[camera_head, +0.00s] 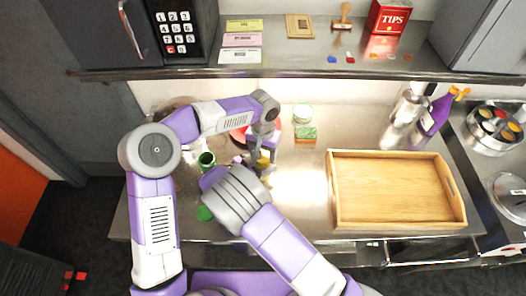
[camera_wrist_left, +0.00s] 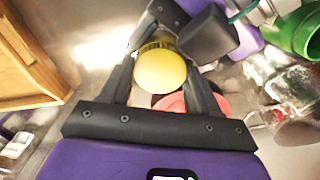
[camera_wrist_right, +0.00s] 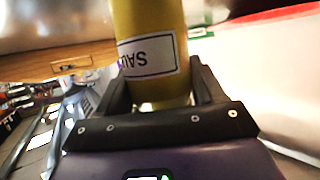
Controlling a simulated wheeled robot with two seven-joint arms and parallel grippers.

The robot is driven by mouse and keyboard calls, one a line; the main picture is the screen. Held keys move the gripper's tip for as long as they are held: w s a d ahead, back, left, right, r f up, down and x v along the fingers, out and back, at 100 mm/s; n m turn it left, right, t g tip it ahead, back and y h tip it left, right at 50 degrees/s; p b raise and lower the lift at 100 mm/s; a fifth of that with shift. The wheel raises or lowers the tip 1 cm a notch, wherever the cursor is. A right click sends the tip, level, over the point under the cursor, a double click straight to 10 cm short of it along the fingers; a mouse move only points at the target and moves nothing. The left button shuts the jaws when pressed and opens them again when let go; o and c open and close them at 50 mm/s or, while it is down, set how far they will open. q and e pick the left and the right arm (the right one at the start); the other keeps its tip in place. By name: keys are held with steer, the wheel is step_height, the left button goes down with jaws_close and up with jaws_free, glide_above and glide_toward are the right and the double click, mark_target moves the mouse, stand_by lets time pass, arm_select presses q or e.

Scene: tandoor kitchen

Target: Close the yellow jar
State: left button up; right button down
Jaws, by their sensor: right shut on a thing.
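The yellow jar (camera_wrist_right: 150,60) has a white label with dark letters and fills the middle of the right wrist view. My right gripper (camera_wrist_right: 160,90) is shut on its side. In the head view a small yellow part of it (camera_head: 264,161) shows between my two hands (camera_head: 258,148). In the left wrist view a round yellow top (camera_wrist_left: 160,71) lies between the fingers of my left gripper (camera_wrist_left: 162,75), which stand apart on either side. I cannot tell whether this is a lid seated on the jar. My arms hide most of the jar in the head view.
A green jar (camera_head: 207,160) and a green disc (camera_head: 205,213) are to the left. A red item (camera_head: 275,131) and a green-and-orange block (camera_head: 306,134) are behind. A wooden tray (camera_head: 333,190) takes up the right. A shelf (camera_head: 320,70) overhangs the back.

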arm_select(q)
steer(key=c, duration=0.5)
steer(key=m, duration=1.3)
steer(key=shift+m, duration=0.4)
steer(key=o, duration=1.2)
steer(key=shift+c, duration=0.2)
